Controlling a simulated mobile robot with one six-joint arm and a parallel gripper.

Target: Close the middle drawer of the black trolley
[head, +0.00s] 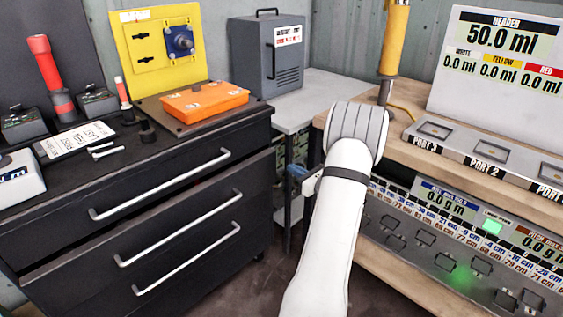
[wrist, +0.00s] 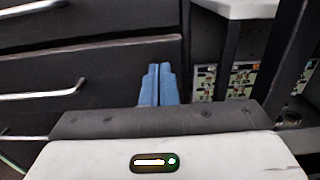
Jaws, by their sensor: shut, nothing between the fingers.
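The black trolley (head: 225,200) stands at the left in the head view. Its middle drawer (head: 150,235) is pulled out, with a dark gap above its front edge and a silver handle (head: 180,230) across it. In the wrist view the drawer front (wrist: 110,80) fills the left, with its handle (wrist: 40,92). My gripper (wrist: 158,72) is shut and empty, its blue fingertips side by side near the right end of that drawer front. I cannot tell if they touch it. In the head view my gripper (head: 294,179) is partly hidden by my white arm, right of the trolley.
The trolley's top drawer (head: 160,182) looks shut. An orange case (head: 205,99) and tools lie on the trolley top. A grey table (head: 310,90) stands behind, and a wooden bench (head: 410,95) with a panel stands at the right. Bare floor shows between trolley and bench.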

